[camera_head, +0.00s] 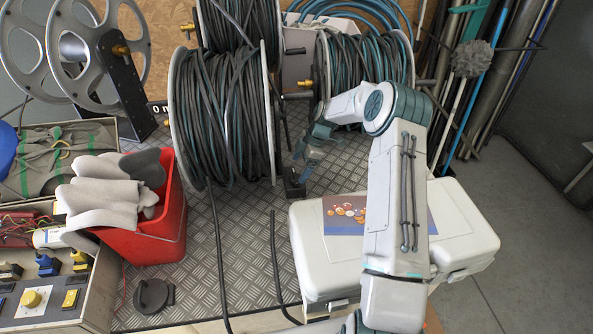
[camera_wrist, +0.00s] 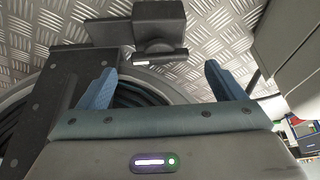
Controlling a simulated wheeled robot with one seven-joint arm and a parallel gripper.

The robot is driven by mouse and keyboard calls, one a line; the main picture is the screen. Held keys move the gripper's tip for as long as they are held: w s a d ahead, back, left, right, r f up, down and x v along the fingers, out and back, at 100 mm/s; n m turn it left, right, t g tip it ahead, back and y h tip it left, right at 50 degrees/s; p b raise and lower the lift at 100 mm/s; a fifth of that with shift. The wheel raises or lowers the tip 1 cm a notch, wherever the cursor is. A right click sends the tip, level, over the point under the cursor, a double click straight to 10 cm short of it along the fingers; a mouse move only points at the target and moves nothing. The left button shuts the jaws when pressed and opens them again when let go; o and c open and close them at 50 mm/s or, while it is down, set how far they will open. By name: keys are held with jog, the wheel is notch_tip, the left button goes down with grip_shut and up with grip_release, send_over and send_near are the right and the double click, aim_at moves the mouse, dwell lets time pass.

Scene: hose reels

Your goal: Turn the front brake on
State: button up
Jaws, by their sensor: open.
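A dark block-shaped piece with a short rounded stem and a flat bar (camera_wrist: 158,22) shows at the top of the wrist view, and looks like the front brake. A dark piece (camera_head: 294,186) low at the right side of the front hose reel (camera_head: 222,118) in the head view seems to be the same part. My gripper (camera_head: 313,148) is just above and beside it. In the wrist view my gripper (camera_wrist: 160,70) has its two blue fingers wide apart with nothing between them. The brake part lies beyond the fingertips, apart from them. Its on or off setting cannot be told.
A dark upright bracket (camera_wrist: 68,105) stands close to the left finger. A white case (camera_head: 465,232) lies under my arm at the right. A red bin (camera_head: 160,235) with grey gloves is left of the front reel. More hose reels stand behind.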

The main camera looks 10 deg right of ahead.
aim_at(295, 175)
jog(key=shift+x, duration=2)
jog(key=c, duration=1)
